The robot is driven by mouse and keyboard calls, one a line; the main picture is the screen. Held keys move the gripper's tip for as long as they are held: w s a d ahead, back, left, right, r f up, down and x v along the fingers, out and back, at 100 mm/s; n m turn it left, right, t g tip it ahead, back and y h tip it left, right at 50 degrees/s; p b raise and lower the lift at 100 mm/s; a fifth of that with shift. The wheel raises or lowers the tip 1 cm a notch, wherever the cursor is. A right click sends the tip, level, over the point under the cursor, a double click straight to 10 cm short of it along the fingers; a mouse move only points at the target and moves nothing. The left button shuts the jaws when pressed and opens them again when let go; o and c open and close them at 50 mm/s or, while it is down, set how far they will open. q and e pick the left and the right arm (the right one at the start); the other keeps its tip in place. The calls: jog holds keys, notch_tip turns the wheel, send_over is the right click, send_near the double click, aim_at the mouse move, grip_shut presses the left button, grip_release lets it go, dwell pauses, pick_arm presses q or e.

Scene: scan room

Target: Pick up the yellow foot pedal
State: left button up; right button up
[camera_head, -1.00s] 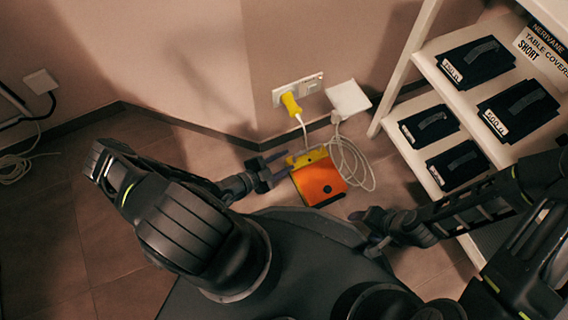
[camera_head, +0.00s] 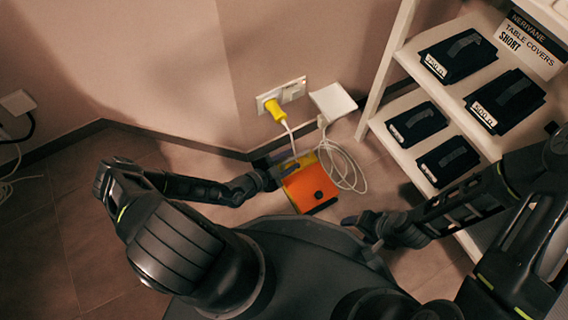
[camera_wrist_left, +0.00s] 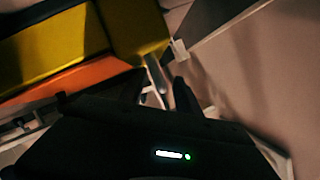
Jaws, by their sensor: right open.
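The foot pedal (camera_head: 310,187) lies on the floor by the wall. Its top is orange, with a dark round spot and a yellow part at its far edge. My left gripper (camera_head: 288,163) is at the far left side of the pedal, its fingers apart and partly over the yellow part. In the left wrist view the pedal's yellow (camera_wrist_left: 55,45) and orange surfaces fill the upper left, and the fingers (camera_wrist_left: 168,88) are beside its yellow end. I cannot tell whether they touch it. My right gripper (camera_head: 358,226) is open and empty, to the right and nearer me.
A yellow plug (camera_head: 274,108) sits in a wall socket (camera_head: 293,91), its white cable running down behind the pedal. A white box (camera_head: 333,101) and a looped white cable (camera_head: 343,165) are beside it. A white shelf (camera_head: 402,55) with black folded covers stands at the right.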

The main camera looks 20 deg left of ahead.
pick_arm(q)
grip_shut()
dwell(0.4)
jog(key=shift+w, duration=0.1)
dwell(1.0)
